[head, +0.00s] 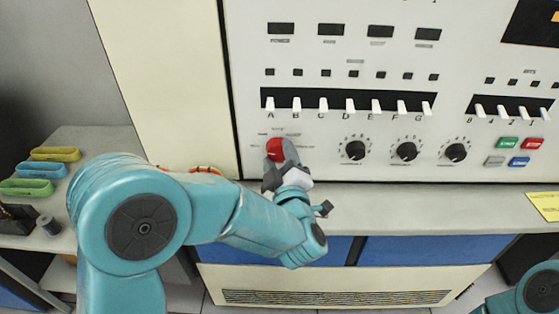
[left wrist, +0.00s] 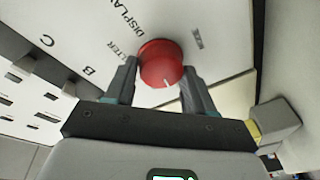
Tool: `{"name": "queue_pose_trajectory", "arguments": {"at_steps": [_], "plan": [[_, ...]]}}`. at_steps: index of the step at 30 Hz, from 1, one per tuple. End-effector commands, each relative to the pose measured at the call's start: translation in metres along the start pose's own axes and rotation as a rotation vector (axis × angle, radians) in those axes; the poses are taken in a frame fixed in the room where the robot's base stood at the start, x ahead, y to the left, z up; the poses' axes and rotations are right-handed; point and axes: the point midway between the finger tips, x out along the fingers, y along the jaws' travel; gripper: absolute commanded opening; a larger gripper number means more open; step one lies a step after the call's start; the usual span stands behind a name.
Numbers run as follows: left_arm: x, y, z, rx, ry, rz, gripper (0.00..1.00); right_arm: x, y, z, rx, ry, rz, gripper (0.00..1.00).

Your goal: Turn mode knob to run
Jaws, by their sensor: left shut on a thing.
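The mode knob (head: 275,148) is round and red, on the lower left of the white control panel. The label that the pointer faces cannot be told. My right gripper is out of view; only a piece of teal arm shows at the lower right of the head view.
Black dials (head: 406,151) sit right of the knob, below a row of white lever switches (head: 350,104). Coloured buttons (head: 507,143) are farther right. A grey ledge (head: 400,205) runs below the panel, with a yellow note (head: 545,205). Coloured holders (head: 55,154) stand on the left shelf.

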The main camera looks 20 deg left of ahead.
Motion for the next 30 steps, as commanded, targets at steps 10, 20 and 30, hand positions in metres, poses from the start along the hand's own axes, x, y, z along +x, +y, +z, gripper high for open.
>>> {"name": "queue_pose_trajectory", "arguments": {"at_steps": [10, 20, 30], "plan": [[0.000, -0.004, 0.003, 0.279, 0.033, 0.046, 0.23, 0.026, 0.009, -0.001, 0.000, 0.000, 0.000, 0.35], [0.000, -0.004, 0.003, 0.514, 0.058, 0.084, 0.23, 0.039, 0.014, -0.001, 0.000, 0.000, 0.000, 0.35], [0.000, -0.004, 0.003, 0.634, 0.071, 0.104, 0.23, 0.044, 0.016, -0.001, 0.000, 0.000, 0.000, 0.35]]}}
